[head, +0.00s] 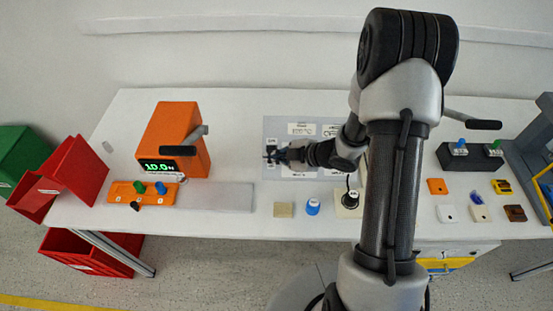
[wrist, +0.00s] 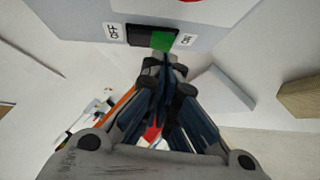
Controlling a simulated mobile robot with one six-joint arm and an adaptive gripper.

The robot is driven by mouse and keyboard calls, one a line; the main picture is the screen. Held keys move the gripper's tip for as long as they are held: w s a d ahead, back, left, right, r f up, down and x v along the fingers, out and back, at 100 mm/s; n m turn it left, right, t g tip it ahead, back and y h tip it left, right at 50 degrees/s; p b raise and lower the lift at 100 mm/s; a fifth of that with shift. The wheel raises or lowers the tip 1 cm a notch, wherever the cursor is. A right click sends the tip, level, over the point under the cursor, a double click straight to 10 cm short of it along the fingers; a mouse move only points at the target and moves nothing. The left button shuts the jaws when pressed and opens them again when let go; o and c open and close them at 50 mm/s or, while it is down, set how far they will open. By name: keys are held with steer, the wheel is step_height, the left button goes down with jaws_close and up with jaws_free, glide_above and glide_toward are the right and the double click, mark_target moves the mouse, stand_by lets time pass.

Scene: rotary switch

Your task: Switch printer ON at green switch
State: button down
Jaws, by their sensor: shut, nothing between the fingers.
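The green switch (wrist: 162,41) is at the top of the wrist view, a green piece at the right part of a dark slot (wrist: 138,35). An OFF label (wrist: 114,34) is left of the slot and an ON label (wrist: 187,40) is right of it. My gripper (wrist: 170,62) is shut and empty, its fingertips just below the green piece; I cannot tell if they touch it. In the head view my gripper (head: 278,155) is at the left part of a grey panel (head: 290,130) and hides most of the switch.
An orange device (head: 180,130) with a green-digit display stands left on the white table (head: 120,120). Its orange base (head: 120,193) has green and blue knobs. A beige block (head: 284,209), a blue-capped item (head: 313,207) and a joystick (head: 350,199) stand in front of the panel.

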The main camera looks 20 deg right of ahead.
steer(key=shift+w+f, duration=0.1)
steer(key=shift+f, duration=0.05)
steer(key=shift+f, duration=0.45)
steer(key=shift+r, duration=0.1)
steer(key=shift+r+p, duration=0.6)
steer(key=shift+r, duration=0.15)
